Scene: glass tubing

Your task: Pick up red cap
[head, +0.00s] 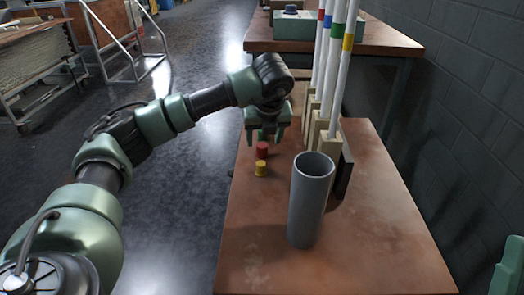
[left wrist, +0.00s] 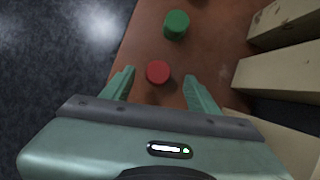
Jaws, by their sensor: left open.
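The red cap (head: 262,150) stands on the brown table near its left edge in the head view. My left gripper (head: 265,140) is above and around that spot, fingers pointing down. In the left wrist view the red cap (left wrist: 158,72) lies between the two open fingers of my left gripper (left wrist: 160,82), nearer the left finger. The cap does not appear to be touched by either finger. I cannot tell the exact height of the fingers over it. My right gripper is not clearly seen; only a green part shows at the lower right edge of the head view.
A yellow cap (head: 260,168) stands just nearer than the red one, and a green cap (left wrist: 176,25) stands beyond it. White tubes with coloured bands (head: 340,70) stand in wooden blocks (head: 319,132) to the right. A grey cylinder (head: 310,205) stands in front.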

